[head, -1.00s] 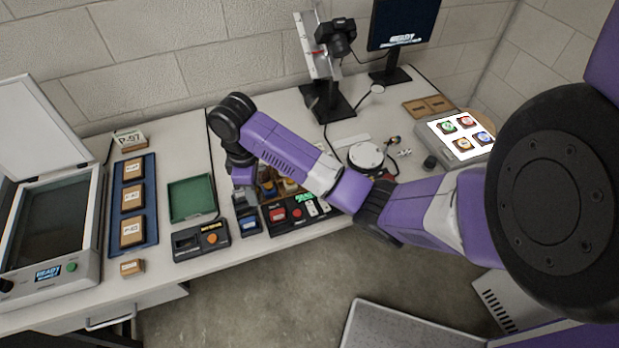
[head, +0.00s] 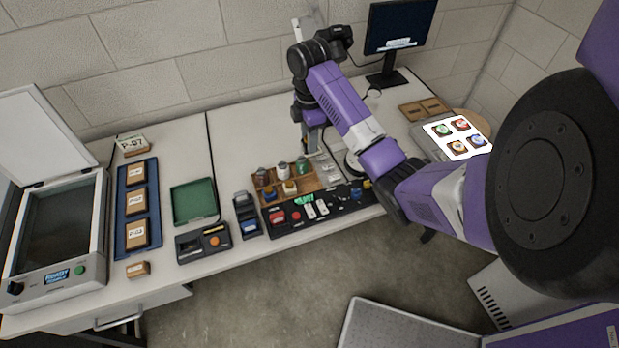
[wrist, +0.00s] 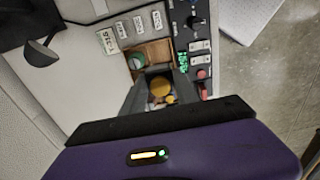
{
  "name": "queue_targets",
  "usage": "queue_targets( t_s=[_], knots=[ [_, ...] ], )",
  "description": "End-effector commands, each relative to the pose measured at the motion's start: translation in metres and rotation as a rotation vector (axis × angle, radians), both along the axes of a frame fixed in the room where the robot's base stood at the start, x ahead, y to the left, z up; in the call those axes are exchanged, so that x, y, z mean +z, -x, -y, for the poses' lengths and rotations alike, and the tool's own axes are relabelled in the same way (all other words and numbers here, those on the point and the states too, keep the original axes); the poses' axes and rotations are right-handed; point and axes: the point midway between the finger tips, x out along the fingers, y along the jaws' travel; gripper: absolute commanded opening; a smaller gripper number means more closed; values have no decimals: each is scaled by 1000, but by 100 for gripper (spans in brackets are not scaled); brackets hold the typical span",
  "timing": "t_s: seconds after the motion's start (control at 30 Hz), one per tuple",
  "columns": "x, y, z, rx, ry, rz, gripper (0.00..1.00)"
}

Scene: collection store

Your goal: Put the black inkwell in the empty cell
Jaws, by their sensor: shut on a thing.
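The brown compartment tray (head: 316,178) stands near the table's front edge, with several inkwells in it. A white-topped one (head: 282,169), a green one (head: 303,167), a blue one (head: 269,194) and an ochre one (head: 290,187) show. A bare cell (wrist: 155,49) lies beside the green inkwell (wrist: 137,62) in the wrist view. My gripper (head: 312,148) is over the tray's back right part, shut on what looks like an inkwell. A round ochre top shows between the fingers (wrist: 160,88). I cannot make out a black body.
A control panel (head: 330,205) with buttons and knobs runs along the tray's front. A dark device (head: 246,215) stands left of the tray, and a green tray (head: 193,200) lies farther left.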

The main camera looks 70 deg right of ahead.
Motion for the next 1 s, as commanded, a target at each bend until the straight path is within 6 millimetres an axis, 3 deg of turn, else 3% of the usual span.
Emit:
queue_targets(
  t_s=[0.57, 1.0],
  knots=[
    [-101, 2, -1, -1, -2, -4, 0],
    [-145, 2, -1, -1, -3, -6, 0]
  ],
)
